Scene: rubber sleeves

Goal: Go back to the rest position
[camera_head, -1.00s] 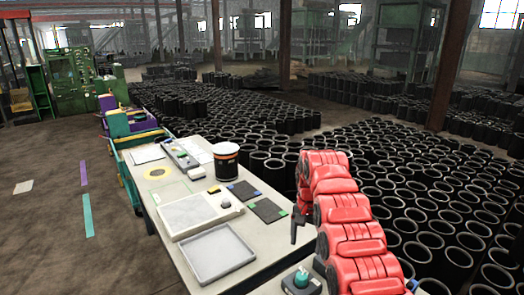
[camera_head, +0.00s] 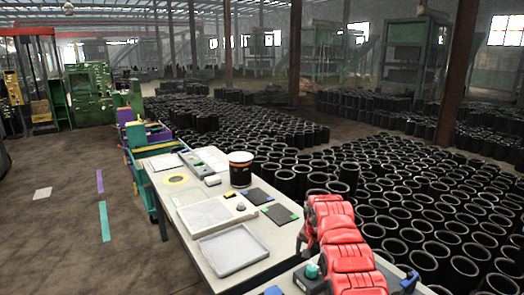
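My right arm, red, comes in from the bottom right over the near end of the white table (camera_head: 180,235). My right gripper (camera_head: 301,244) shows only as a small dark shape beside the red arm's far end, near the table's right edge. Its fingers are too small and hidden to tell their opening, and no held thing is visible. My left arm and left gripper are out of view.
A grey tray (camera_head: 263,250) and a pale panel (camera_head: 196,217) lie on the table. A black cup (camera_head: 240,175) and dark pads (camera_head: 279,213) stand or lie behind them. Many black rubber sleeves (camera_head: 420,225) fill the floor to the right.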

